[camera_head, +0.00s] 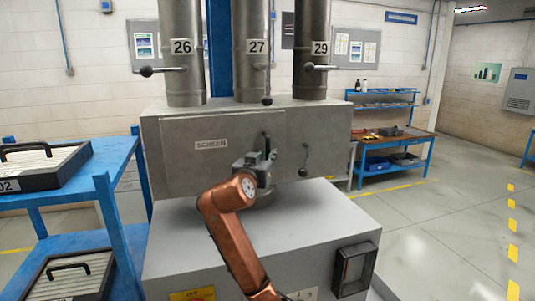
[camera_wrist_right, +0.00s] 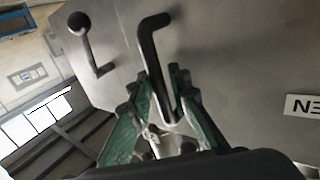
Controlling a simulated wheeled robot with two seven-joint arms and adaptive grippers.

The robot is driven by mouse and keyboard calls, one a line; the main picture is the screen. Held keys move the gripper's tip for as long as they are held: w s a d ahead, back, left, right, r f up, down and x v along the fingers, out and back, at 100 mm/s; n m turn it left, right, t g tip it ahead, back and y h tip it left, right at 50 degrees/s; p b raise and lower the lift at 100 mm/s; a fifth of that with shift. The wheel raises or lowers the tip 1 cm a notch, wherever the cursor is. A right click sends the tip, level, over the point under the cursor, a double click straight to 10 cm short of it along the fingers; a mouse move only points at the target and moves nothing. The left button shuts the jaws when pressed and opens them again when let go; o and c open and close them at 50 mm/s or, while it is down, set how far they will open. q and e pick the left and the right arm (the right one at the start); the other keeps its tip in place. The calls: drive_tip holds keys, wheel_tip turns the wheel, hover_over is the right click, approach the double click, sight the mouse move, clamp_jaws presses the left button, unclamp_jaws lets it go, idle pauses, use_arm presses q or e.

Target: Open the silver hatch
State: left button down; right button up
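The silver hatch (camera_head: 220,165) is a flat grey panel with a SCREEN label on the front of the metal box; it looks closed. Its black bent handle (camera_head: 267,142) is at the panel's right side, partly hidden by my right gripper (camera_head: 258,168). In the wrist view the handle (camera_wrist_right: 153,42) runs down between the green fingertips of my right gripper (camera_wrist_right: 160,80). The fingertips lie close against both sides of it, so the gripper looks shut on the handle. The hatch surface (camera_wrist_right: 235,60) fills the right of that view. My left gripper is not in view.
A ball-ended lever (camera_head: 304,172) sits right of the handle; it also shows in the wrist view (camera_wrist_right: 80,28). Three numbered pipes (camera_head: 256,60) rise from the box. A blue rack (camera_head: 115,215) stands close on the left. Open floor (camera_head: 440,230) lies to the right.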

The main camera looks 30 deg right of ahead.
drive_tip(key=shift+d, duration=0.15)
drive_tip(key=shift+c, duration=0.4)
clamp_jaws()
